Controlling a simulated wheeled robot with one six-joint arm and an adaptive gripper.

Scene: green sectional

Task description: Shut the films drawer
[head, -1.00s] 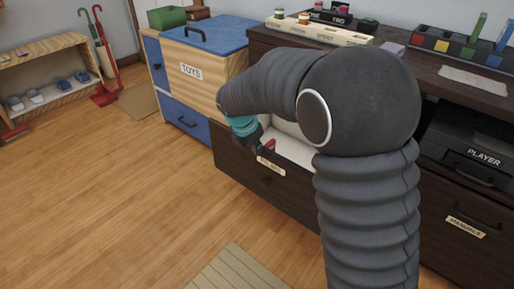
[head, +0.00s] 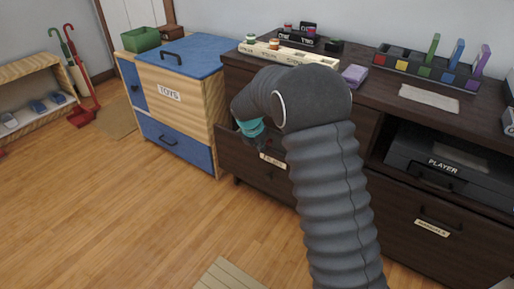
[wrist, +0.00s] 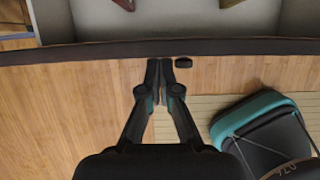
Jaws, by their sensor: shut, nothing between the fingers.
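The films drawer (head: 240,152) is the dark wooden drawer low in the dark cabinet. It stands partly pulled out, and my arm hides part of it. Its label (head: 272,160) is partly covered. A small dark piece (wrist: 183,62), perhaps part of the handle, is beside the tips. Contact is unclear.
The blue and wood toys cabinet (head: 178,95) stands left of the drawer. The player (head: 445,165) and manuals drawer (head: 435,225) are to the right. Small items line the cabinet top (head: 350,82). The wooden floor (head: 120,220) in front is clear, apart from a slatted mat (head: 228,275).

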